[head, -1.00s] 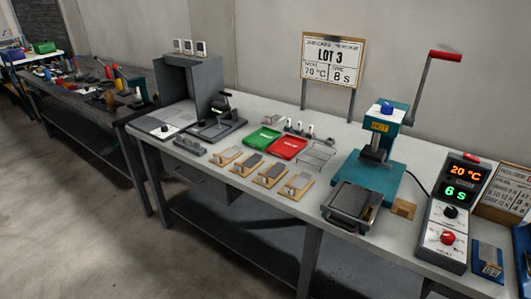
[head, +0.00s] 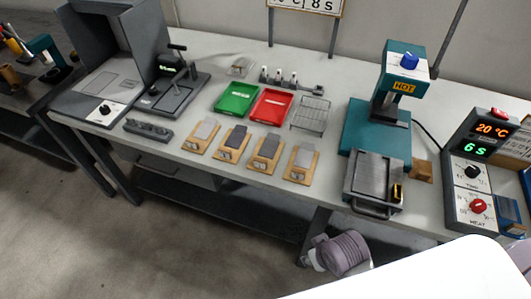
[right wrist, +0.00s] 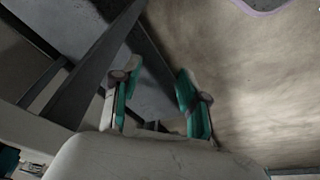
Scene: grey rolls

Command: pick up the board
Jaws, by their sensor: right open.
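Several small wooden boards stand in a row along the front of the grey table in the head view, each with a grey plate on top. They run from the leftmost board (head: 199,143) to the rightmost board (head: 299,170). I cannot tell which one the task means. My right gripper (right wrist: 158,78) is open and empty in the right wrist view, its teal-padded fingers apart, with dark table framework and bare floor beyond. My left gripper is not in view.
Behind the boards are a green tray (head: 236,98), a red tray (head: 271,104) and a wire rack (head: 310,115). A teal press (head: 377,130) and a control box (head: 476,172) stand to the right. A dark clamp device (head: 172,92) stands left.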

